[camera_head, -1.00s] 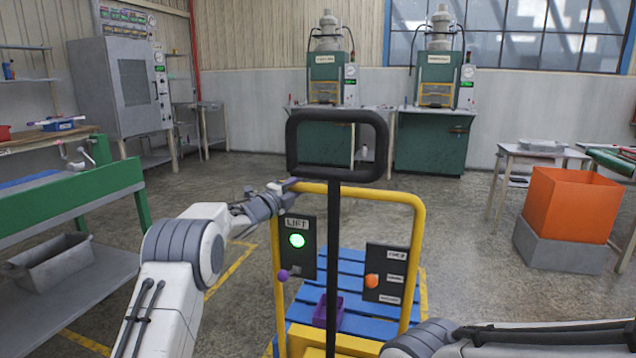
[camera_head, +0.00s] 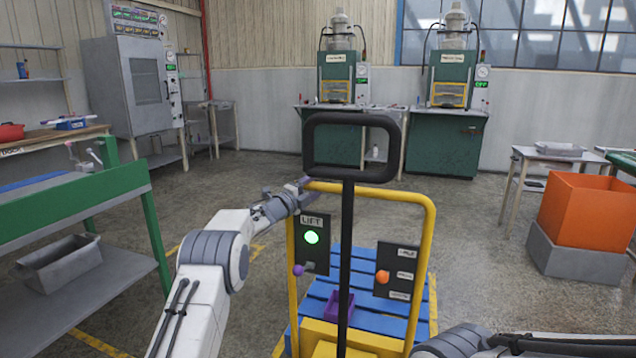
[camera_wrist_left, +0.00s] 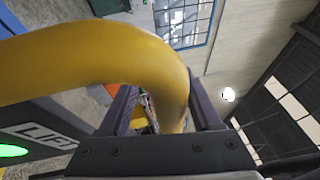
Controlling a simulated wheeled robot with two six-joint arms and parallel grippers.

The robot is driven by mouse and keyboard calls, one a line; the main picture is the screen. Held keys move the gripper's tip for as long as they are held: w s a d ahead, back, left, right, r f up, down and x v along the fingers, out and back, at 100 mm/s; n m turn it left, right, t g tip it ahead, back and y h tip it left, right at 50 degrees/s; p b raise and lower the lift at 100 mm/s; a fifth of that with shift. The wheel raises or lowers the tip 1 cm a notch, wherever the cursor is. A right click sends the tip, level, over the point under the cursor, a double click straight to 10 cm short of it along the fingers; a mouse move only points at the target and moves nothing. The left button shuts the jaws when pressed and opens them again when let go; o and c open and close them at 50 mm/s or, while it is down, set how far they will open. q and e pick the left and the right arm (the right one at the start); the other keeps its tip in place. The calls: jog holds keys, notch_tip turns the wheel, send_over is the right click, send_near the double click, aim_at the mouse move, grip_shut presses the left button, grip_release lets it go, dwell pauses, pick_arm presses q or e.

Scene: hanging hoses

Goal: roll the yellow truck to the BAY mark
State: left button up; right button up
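The yellow truck (camera_head: 431,240) stands right in front of me, with a yellow tube frame, a blue slatted deck and a purple box (camera_head: 338,303) on it. A lit LIFT panel (camera_head: 314,245) hangs on its left side. Its wheels are hidden. My left gripper (camera_head: 300,190) is at the frame's upper left corner. In the left wrist view, its fingers (camera_wrist_left: 165,108) sit either side of the yellow tube (camera_wrist_left: 90,60); some gap shows by one finger, and I cannot tell whether they clamp it. My right arm shows at bottom right, its gripper out of view. No BAY lettering shows.
A black looped post (camera_head: 347,230) rises before the truck. A green bench (camera_head: 150,200) stands left, an orange crate (camera_head: 583,215) on a grey base right, and green press cabinets (camera_head: 445,146) at the back. Yellow floor lines (camera_head: 100,345) show. The middle floor beyond is clear.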

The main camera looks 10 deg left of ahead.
pick_arm(q)
jog(key=shift+r, duration=0.2)
jog(key=v, duration=1)
jog(key=shift+s+a, duration=0.1)
jog(key=shift+s, duration=0.15)
